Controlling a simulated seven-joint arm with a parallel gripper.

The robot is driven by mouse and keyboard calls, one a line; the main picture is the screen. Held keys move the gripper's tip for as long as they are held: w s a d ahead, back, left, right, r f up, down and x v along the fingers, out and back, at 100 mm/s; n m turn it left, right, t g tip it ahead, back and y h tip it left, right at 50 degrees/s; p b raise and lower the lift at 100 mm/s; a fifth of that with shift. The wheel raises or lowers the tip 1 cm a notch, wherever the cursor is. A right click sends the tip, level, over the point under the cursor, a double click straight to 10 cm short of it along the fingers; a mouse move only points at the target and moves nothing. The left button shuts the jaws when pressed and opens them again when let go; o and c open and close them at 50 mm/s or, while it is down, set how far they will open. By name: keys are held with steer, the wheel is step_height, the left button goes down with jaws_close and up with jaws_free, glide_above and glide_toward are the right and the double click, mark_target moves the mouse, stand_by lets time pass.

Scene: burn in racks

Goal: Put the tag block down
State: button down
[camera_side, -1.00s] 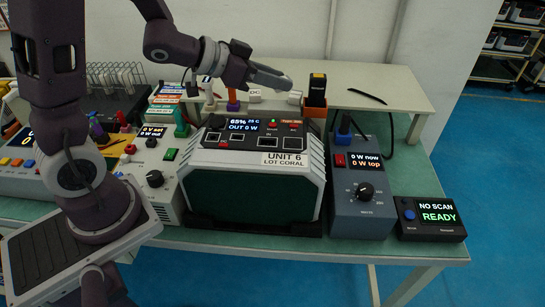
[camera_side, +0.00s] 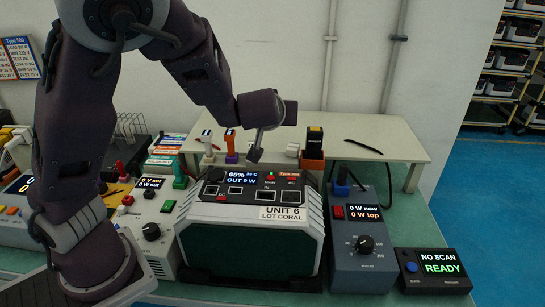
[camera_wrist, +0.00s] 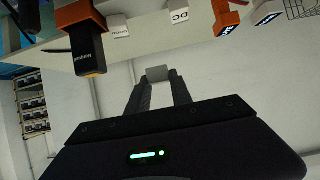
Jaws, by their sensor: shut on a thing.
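The tag block (camera_wrist: 157,73) is a small pale grey block between my two fingertips in the wrist view. My gripper (camera_wrist: 158,84) is shut on it. In the side view my gripper (camera_side: 254,154) is over the raised shelf, behind the unit, between the orange-and-white handheld piece (camera_side: 230,143) and a white block (camera_side: 293,149). The held block cannot be made out there. The wrist view shows a white block marked DC (camera_wrist: 180,16) and another white block (camera_wrist: 120,28) upside down on the shelf, apart from my gripper.
A black scanner (camera_side: 314,140) stands in an orange holder (camera_side: 312,164) on the shelf (camera_side: 390,140), with a black cable to its right. Unit 6 (camera_side: 250,247), a grey meter box (camera_side: 360,225) and a display reading NO SCAN, READY (camera_side: 436,268) stand on the bench in front.

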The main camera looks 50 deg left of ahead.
mark_target(272, 160)
steer(key=shift+f, duration=0.1)
step_height(272, 160, down, 9)
steer(key=shift+f, duration=0.2)
steer(key=shift+f, duration=0.2)
steer(key=c, duration=1.1)
jaws_free()
steer(key=shift+c, duration=0.2)
steer(key=v, duration=0.6)
steer(key=shift+s, duration=0.1)
steer(key=o, duration=0.3)
steer(key=shift+s+d+r, duration=0.25)
steer(key=shift+s, duration=0.1)
